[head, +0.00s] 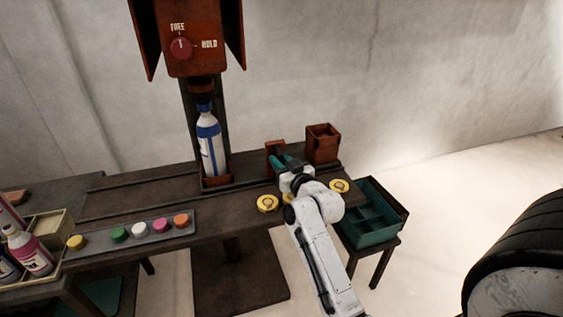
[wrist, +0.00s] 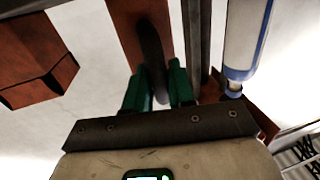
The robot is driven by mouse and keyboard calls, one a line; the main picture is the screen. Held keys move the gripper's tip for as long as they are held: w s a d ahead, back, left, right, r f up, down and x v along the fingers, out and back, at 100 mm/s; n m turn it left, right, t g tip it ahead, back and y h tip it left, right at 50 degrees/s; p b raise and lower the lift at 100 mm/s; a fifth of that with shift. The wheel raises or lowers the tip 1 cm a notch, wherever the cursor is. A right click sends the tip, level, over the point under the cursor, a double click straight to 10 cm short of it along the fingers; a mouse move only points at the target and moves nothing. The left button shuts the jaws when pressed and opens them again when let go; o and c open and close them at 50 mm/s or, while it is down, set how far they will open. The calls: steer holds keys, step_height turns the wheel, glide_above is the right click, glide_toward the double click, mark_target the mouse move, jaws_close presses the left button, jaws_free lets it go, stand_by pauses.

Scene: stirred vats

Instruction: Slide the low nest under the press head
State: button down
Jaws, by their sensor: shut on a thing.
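The press head (head: 201,86) hangs on a dark column under a red-brown housing. A white bottle with a blue label (head: 208,150) stands below it in a low red-brown holder (head: 217,181); the bottle also shows in the wrist view (wrist: 246,40). A red-brown nest (head: 274,150) stands on the rail to the right. My gripper (head: 286,163) is at its right side; in the wrist view its green fingers (wrist: 157,85) are shut on the upright red-brown piece (wrist: 128,25). My arm and gripper hide its lower part, so its height is unclear.
A taller red-brown box (head: 323,143) stands at the bench's right end. Yellow discs (head: 267,203) lie along the front edge. A strip of coloured caps (head: 150,228) is at left. A green divided crate (head: 371,213) stands at right. The dial (head: 181,48) sits between FREE and HOLD lettering.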

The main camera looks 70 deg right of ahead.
steer(key=shift+s+d, duration=0.2)
steer(key=c, duration=1.1)
jaws_free()
steer(key=v, duration=1)
steer(key=shift+s+a+b, duration=0.3)
steer(key=shift+b, duration=0.05)
